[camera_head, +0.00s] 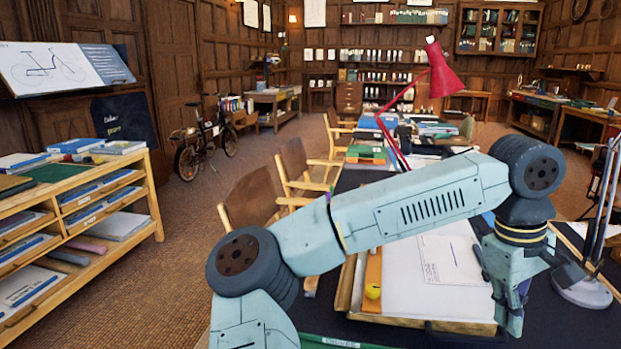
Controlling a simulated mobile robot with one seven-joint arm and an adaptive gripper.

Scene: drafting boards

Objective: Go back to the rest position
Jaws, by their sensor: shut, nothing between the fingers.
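My arm reaches from the bottom left across the middle and bends down at the right over a dark desk (440,338). My wrist hangs above the right side of a drawing board with white paper (415,285). I see nothing held. No mark of a rest position shows.
A red lamp (445,78) stands behind my arm. A grey lamp base (583,293) is close to the right of my wrist. A yellow object (373,291) lies on the board's left edge. Chairs (250,198) line the desk's left side. Open floor (165,290) lies before a shelf (150,195).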

